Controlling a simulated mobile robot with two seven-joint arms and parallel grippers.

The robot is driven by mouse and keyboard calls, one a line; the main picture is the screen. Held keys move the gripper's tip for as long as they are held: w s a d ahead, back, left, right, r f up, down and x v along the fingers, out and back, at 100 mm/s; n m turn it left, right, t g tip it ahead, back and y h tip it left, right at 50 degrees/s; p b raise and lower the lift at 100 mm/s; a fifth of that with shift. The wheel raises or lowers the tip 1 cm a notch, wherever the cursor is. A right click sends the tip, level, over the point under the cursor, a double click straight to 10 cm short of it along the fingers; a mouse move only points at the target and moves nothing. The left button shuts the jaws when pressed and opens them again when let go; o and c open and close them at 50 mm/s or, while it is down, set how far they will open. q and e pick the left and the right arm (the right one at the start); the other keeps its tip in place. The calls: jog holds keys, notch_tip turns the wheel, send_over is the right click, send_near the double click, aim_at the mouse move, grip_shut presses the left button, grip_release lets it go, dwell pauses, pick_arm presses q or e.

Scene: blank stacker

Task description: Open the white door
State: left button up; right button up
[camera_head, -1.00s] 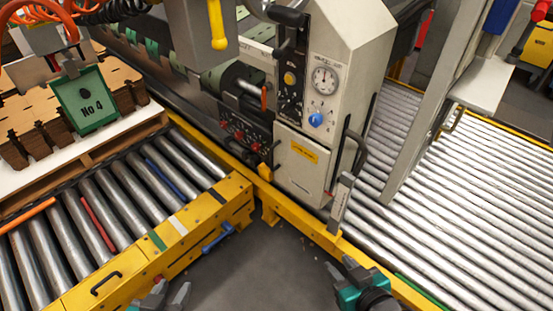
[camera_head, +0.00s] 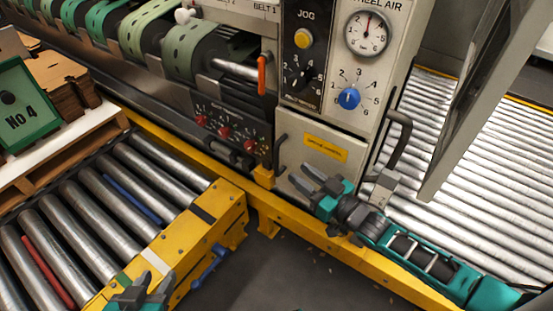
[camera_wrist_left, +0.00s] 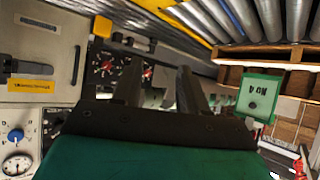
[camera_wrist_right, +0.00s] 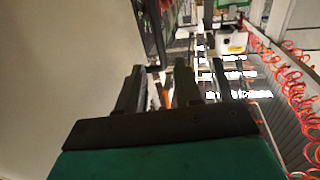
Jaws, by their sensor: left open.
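The white door (camera_head: 318,150) is an off-white panel with a yellow label, low on the machine's front under the dials. It looks shut. A dark bar handle (camera_head: 279,154) stands at its left edge; door (camera_wrist_left: 60,55) and handle (camera_wrist_left: 76,65) also show in the left wrist view. My right gripper (camera_head: 297,172) is open and empty, in front of the door's lower part, its fingers pointing left towards the handle; I cannot tell if it touches. It hides the door's lower edge. My left gripper (camera_head: 158,276) is open and empty at the bottom of the head view, well away from the door.
A yellow rail (camera_head: 290,220) runs below the door. A roller conveyor (camera_head: 110,195) lies at left, another (camera_head: 440,150) at right behind a grey post. A dark curved handle (camera_head: 398,140) sticks out right of the door. Grey floor (camera_head: 265,275) is open between.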

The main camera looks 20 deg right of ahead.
jog(key=b, duration=0.2)
send_over(277, 173)
jog(key=shift+w+d, duration=0.1)
jog(key=shift+w, duration=0.3)
jog(key=shift+c, duration=0.3)
grip_shut()
